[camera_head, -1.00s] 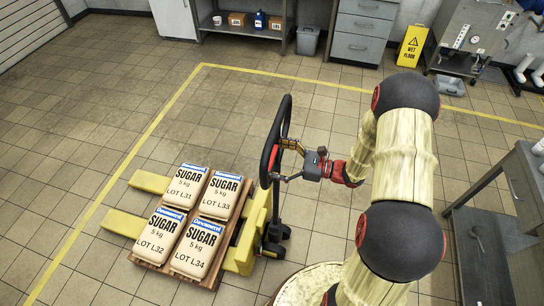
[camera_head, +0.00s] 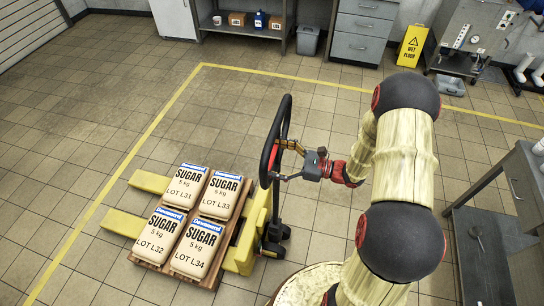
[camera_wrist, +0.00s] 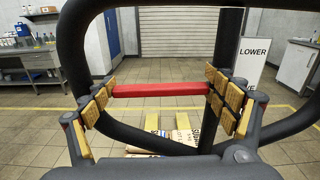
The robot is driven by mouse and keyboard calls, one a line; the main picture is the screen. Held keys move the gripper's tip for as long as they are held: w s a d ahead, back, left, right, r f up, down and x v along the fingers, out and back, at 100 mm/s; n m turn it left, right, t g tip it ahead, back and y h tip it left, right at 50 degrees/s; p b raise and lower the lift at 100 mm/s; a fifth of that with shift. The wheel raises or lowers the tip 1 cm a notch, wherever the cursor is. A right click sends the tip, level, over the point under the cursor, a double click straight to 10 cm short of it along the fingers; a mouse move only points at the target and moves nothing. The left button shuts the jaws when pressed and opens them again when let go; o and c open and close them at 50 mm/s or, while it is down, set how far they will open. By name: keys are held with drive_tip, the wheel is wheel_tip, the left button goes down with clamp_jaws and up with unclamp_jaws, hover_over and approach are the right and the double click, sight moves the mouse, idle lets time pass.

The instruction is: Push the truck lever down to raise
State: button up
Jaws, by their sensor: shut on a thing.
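The yellow pallet truck (camera_head: 152,181) stands on the tiled floor, with a black loop handle (camera_head: 284,112) upright at its right end. The handle frames the wrist view (camera_wrist: 229,38). Its lever is a red bar (camera_wrist: 160,90) lying across the inside of the loop, about level in the wrist view. My gripper (camera_head: 287,162) reaches the loop from the right. In the wrist view its yellow-padded fingers (camera_wrist: 161,91) are on both ends of the red bar, closed on it. The bar's ends are hidden by the pads.
Several sugar bags (camera_head: 180,185) lie on a wooden pallet (camera_head: 151,266) over the forks. A yellow floor line (camera_head: 180,105) runs around the truck. A grey bench (camera_head: 510,180) stands at right. A sign reading LOWER (camera_wrist: 251,62) shows beyond the handle. Floor left of the truck is clear.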

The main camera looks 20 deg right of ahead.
drive_tip(key=f+n+b, duration=0.2)
drive_tip(key=b, duration=0.1)
drive_tip(key=shift+n, duration=0.4)
drive_tip(key=shift+w+f+n+b, duration=0.1)
drive_tip(key=shift+n+b, duration=0.4)
drive_tip(key=shift+n, duration=0.2)
drive_tip(key=shift+d, duration=0.1)
drive_tip(key=o, duration=1.4)
drive_tip(key=shift+o, duration=0.2)
